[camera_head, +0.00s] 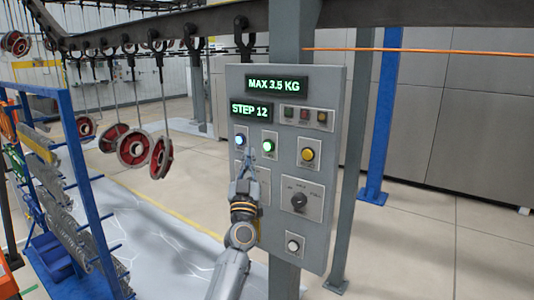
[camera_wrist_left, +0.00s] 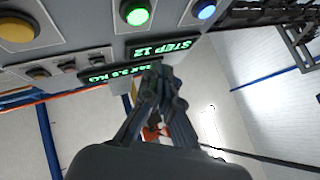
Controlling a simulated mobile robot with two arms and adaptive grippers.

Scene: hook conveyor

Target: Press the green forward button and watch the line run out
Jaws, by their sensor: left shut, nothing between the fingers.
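The grey control panel (camera_head: 326,100) stands on a post in the middle of the head view. The green button (camera_head: 268,146) is lit, to the right of a lit blue button (camera_head: 240,140). My left gripper (camera_head: 249,152) is shut and empty, just below and between these two buttons. Whether it touches the panel cannot be told. In the left wrist view the green button (camera_wrist_left: 137,14) and the blue button (camera_wrist_left: 205,10) show at the top, with my shut left fingertips (camera_wrist_left: 158,72) below them. My right gripper is not in view.
The panel also has a yellow button (camera_head: 307,155), a rotary selector (camera_head: 299,200) and a white button (camera_head: 293,246). Displays read "MAX 3.5 KG" and "STEP 12". Red wheels (camera_head: 134,148) hang from the overhead conveyor (camera_head: 180,24). A blue rack (camera_head: 84,190) stands left.

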